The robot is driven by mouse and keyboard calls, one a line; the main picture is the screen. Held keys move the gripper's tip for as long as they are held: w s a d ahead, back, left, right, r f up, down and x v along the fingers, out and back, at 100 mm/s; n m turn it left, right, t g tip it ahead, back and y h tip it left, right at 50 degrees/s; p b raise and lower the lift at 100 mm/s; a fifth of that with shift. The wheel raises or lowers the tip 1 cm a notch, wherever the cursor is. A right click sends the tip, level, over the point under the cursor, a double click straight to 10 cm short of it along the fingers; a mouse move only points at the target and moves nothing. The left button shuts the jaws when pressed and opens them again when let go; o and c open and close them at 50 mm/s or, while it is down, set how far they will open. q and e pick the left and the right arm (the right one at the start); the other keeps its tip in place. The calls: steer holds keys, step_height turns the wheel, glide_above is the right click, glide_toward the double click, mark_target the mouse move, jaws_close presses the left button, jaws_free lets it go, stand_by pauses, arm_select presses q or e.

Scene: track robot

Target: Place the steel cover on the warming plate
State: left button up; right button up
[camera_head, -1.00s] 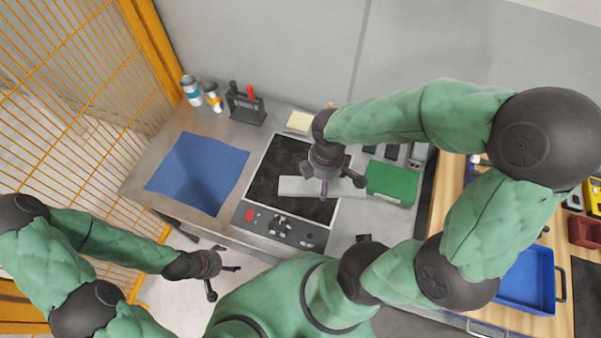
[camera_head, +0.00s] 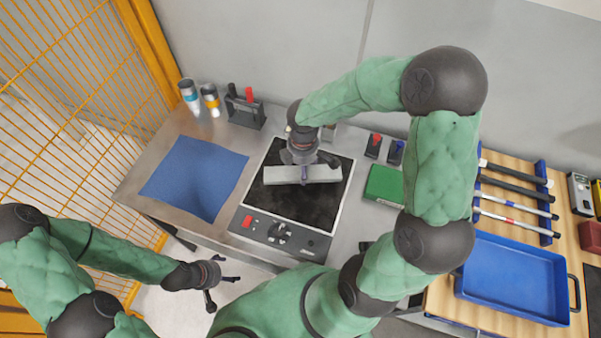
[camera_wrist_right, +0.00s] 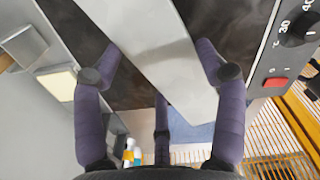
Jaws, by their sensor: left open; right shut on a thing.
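The steel cover (camera_head: 327,174) is a long flat grey bar, lying across the far half of the warming plate (camera_head: 308,208), a black square with a light rim and a control panel at its front. My right gripper (camera_head: 303,177) is over the cover and shut on its middle. In the right wrist view, the right gripper's fingers (camera_wrist_right: 160,68) flank the cover (camera_wrist_right: 145,40) on both sides, with the black plate surface (camera_wrist_right: 85,82) behind. I cannot tell whether the cover touches the plate. My left gripper (camera_head: 226,285) is open and empty, off the bench's front edge.
A blue mat (camera_head: 195,178) lies left of the plate. A green box (camera_head: 384,184) is close on the right. Cans (camera_head: 210,99) and a black tool stand (camera_head: 245,107) are at the back left. A blue tray (camera_head: 515,277) sits on the wooden bench at right.

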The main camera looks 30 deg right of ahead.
steer(key=shift+w+f, duration=0.55)
steer(key=shift+f, duration=0.1)
steer(key=shift+w+f+b, duration=0.15)
steer(key=shift+f+b, duration=0.75)
steer(key=shift+f, duration=0.7)
steer(key=shift+f, duration=0.1)
steer(key=shift+f, duration=0.1)
steer(key=o, duration=1.2)
steer(key=shift+o, duration=0.2)
step_height(320, 180, up, 12)
steer(key=p, duration=0.4)
steer(key=shift+r, duration=0.25)
